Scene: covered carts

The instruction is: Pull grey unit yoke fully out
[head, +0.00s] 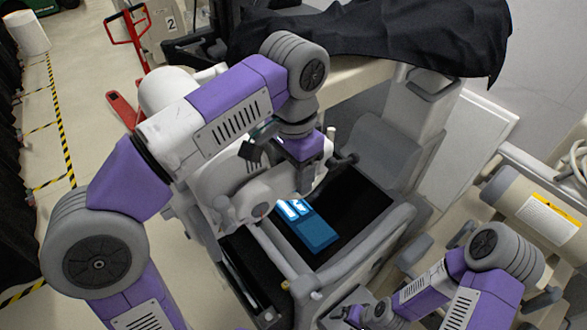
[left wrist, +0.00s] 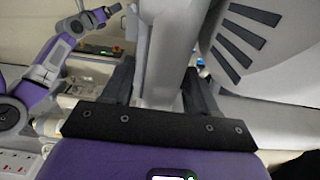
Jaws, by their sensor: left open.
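The grey unit (head: 375,145) stands in the middle of the head view, with a dark top panel and a lit blue screen (head: 312,232). A pale grey handle-like part with rounded ends (head: 258,195), which looks like the yoke, lies behind the screen, partly hidden by my left arm. My left gripper (head: 290,165) is over this part, its fingertips largely hidden. In the left wrist view its open dark fingers (left wrist: 158,85) stand either side of a grey post (left wrist: 160,50); I cannot tell whether they touch it. My right gripper (head: 365,312) is low at the unit's front, its jaws unclear.
A black cloth (head: 375,40) covers the cart behind. A beige cylinder (head: 535,215) with a yellow label is at the right. A red pallet-truck handle (head: 128,28) stands at the back left.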

